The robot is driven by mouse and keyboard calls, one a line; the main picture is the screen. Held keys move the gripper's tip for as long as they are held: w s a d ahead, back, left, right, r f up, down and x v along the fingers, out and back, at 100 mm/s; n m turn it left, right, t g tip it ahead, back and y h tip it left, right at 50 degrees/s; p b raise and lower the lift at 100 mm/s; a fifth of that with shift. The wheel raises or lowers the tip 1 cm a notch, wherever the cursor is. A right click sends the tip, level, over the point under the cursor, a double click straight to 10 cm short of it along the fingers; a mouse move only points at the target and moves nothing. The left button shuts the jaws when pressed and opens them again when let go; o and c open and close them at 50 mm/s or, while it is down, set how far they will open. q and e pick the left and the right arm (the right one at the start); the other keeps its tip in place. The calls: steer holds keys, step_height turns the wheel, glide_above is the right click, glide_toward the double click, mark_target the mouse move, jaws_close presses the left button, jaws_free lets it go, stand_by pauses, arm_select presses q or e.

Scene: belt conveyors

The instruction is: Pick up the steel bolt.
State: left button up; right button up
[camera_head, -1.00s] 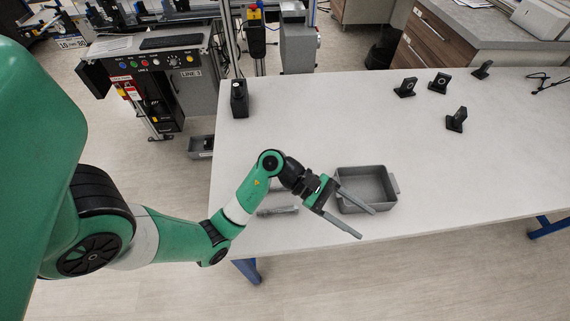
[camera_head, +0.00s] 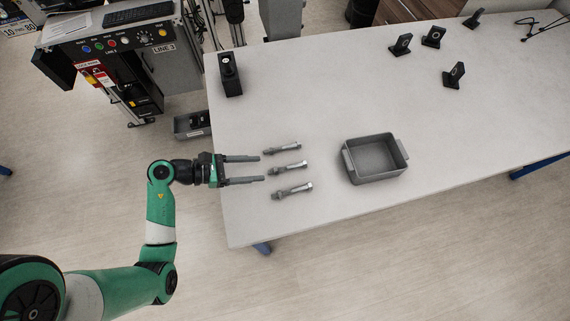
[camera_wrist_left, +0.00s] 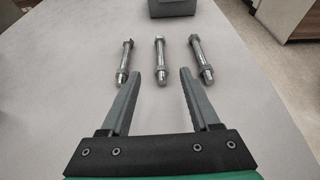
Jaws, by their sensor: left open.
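Three steel bolts lie apart in a row on the table: a far one (camera_head: 282,148), a middle one (camera_head: 288,168) and a near one (camera_head: 292,191). My left gripper (camera_head: 262,169) is open and empty at the table's left part, its fingers pointing right towards the bolts. In the left wrist view the three bolts lie beyond the fingertips: left (camera_wrist_left: 125,62), middle (camera_wrist_left: 160,62) and right (camera_wrist_left: 200,60). The middle bolt lines up with the gap between the fingers (camera_wrist_left: 174,75). My right gripper is not in view.
A grey open bin (camera_head: 375,158) stands empty on the table (camera_head: 330,90), right of the bolts. Several black brackets (camera_head: 454,75) stand at the back right. A black block (camera_head: 230,75) stands at the back left corner. The middle of the table is clear.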

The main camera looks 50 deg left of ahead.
mark_target(287, 166)
arm_select(q)
steer(key=b+x, duration=0.1)
steer(key=x, duration=0.4)
steer(key=shift+w+d, duration=0.15)
steer(key=shift+w+d+f+b, duration=0.15)
steer(key=shift+w+f+b, duration=0.1)
steer(key=shift+b, duration=0.1)
steer(key=b+x, duration=0.1)
steer(key=x, duration=0.3)
steer(key=shift+w+d+r+b, duration=0.1)
steer(key=shift+w+d+b, duration=0.05)
steer(key=shift+w+b, duration=0.15)
steer(key=shift+s, duration=0.1)
jaws_close()
